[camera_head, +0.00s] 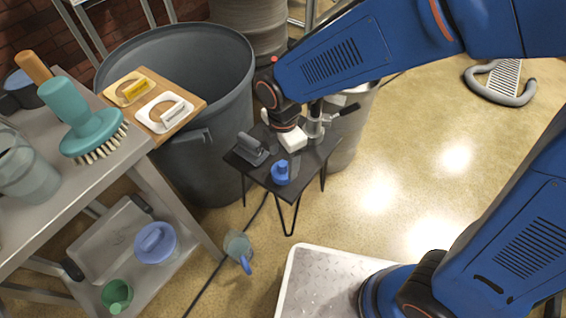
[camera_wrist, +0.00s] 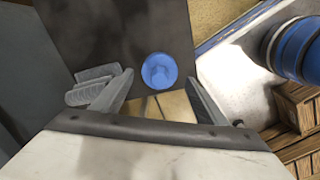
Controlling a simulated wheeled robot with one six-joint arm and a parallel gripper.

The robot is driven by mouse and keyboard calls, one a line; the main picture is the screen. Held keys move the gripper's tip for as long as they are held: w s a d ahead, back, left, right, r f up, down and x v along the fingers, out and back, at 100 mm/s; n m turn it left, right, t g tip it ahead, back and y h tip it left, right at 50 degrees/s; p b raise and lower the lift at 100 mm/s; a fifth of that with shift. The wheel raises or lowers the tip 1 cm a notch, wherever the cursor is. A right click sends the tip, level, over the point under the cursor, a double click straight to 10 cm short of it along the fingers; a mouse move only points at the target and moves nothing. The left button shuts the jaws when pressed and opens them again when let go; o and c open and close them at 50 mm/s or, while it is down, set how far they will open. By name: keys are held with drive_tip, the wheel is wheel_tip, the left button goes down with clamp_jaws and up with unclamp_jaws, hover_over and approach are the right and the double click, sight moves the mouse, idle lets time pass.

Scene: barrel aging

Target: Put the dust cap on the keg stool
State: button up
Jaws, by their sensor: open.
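The keg stool seems to be the small dark table (camera_head: 305,170) with thin bent legs; its dark top (camera_wrist: 115,28) also shows in the wrist view. A small blue cap with a raised knob, seemingly the dust cap (camera_head: 281,172), rests on the stool near its front edge. In the wrist view the cap (camera_wrist: 158,69) appears round, just beyond and between the fingertips. My gripper (camera_wrist: 159,80) is open and empty, with its fingers apart from the cap. In the head view its pale body is over the stool behind the cap, and its fingers are hard to make out.
A grey clamp-like item (camera_head: 252,149) and a metal tap-like fitting (camera_head: 316,124) stand on the stool. A large grey bin (camera_head: 185,75) is behind it. At left, a metal cart (camera_head: 60,195) holds a teal brush (camera_head: 85,125). A clear jug (camera_head: 238,248) lies on the floor.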

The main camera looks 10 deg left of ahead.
sight(283, 163)
wheel_tip(283, 163, up, 9)
idle(0.3)
drive_tip(key=shift+r, duration=0.1)
drive_tip(key=w+d+r+m+t+y, duration=0.15)
drive_tip(key=d+r+m, duration=0.35)
drive_tip(key=d, duration=0.6)
drive_tip(key=w+d+r+m, duration=0.2)
drive_tip(key=w+d+m, duration=0.1)
drive_tip(key=d+m, duration=0.55)
drive_tip(key=s+d+m+t, duration=0.1)
drive_tip(key=s+d+m, duration=0.2)
drive_tip(key=d, duration=0.3)
drive_tip(key=s+d+m+t+h, duration=0.1)
drive_tip(key=s+d+m, duration=0.2)
drive_tip(key=d+m, duration=0.3)
drive_tip(key=s+d+r+m+t, duration=0.1)
drive_tip(key=d+m, duration=0.3)
drive_tip(key=d, duration=0.4)
drive_tip(key=shift+s, duration=0.9)
